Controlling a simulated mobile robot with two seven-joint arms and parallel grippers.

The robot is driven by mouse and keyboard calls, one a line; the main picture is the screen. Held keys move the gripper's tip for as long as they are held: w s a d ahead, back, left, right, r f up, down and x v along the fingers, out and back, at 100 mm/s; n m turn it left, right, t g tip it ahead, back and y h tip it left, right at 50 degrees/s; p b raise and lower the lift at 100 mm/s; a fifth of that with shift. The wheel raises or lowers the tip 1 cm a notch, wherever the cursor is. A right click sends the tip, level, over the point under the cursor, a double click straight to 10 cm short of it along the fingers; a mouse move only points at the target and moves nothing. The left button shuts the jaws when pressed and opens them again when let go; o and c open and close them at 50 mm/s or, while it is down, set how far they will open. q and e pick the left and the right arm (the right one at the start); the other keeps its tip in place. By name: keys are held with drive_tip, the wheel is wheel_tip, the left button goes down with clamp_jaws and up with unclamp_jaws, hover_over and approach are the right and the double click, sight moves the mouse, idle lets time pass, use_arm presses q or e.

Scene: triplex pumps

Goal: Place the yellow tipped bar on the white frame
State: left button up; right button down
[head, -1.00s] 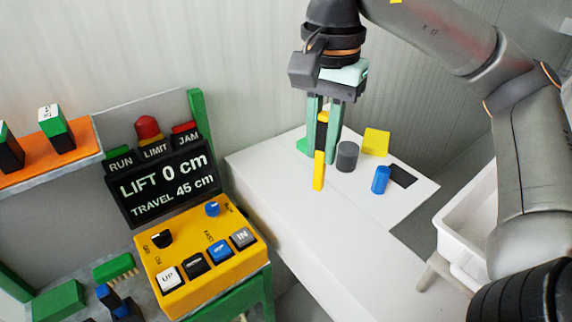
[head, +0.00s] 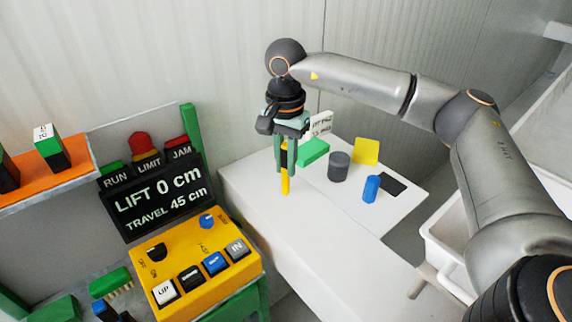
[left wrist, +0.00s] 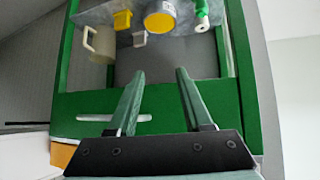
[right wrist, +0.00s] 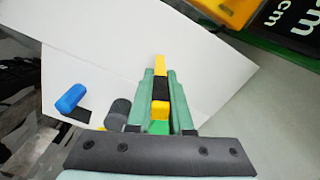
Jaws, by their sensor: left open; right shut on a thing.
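The yellow tipped bar (head: 285,184) is upright in my right gripper (head: 285,166), over the left part of the white table (head: 262,215). In the right wrist view the bar (right wrist: 160,88) shows a yellow tip, a black middle and a yellow end between the fingers (right wrist: 160,80), which are shut on it. I cannot tell whether its lower end touches the table. I cannot tell which white thing is the white frame. My left gripper (left wrist: 158,82) is open and empty, facing a green frame (left wrist: 75,105); it is not seen in the head view.
A green block (head: 312,150), grey cylinder (head: 339,166), blue piece (head: 371,189), yellow square (head: 366,151) and black patch (head: 393,186) are on the table. A yellow control box (head: 205,262) stands at left, a white bin (head: 445,240) at right. The table's front is clear.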

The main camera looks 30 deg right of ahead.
drive_tip(key=shift+f, duration=0.65)
drive_tip(key=shift+f, duration=0.2)
drive_tip(key=c, duration=0.8)
unclamp_jaws()
drive_tip(key=shift+r, duration=0.1)
wheel_tip(320, 180, up, 12)
drive_tip(key=shift+r+b, duration=0.15)
drive_tip(key=shift+b, duration=0.25)
